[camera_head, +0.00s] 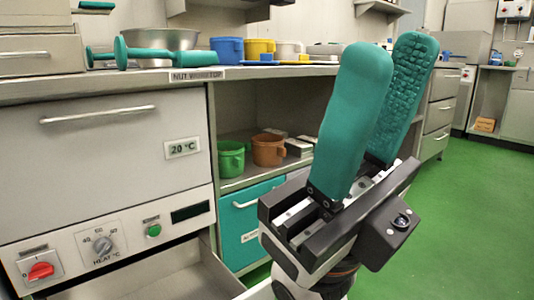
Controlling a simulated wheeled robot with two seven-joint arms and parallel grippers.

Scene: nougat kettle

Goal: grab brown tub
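The brown tub (268,150) stands upright on the shelf under the counter, right of a green tub (231,158) and close to it. It is orange-brown with a handle on its side. My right gripper (391,62) is large in the foreground, right of the tub and nearer to me. Its two teal padded fingers point up and stand apart, with nothing between them. It is not touching the tub. My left gripper is not in view.
The counter (120,90) above the shelf holds a steel bowl (160,42), a teal tool, and blue (227,50) and yellow tubs. Small grey boxes (299,147) sit right of the brown tub. A teal drawer front (250,215) is below. Green floor (470,220) is clear at right.

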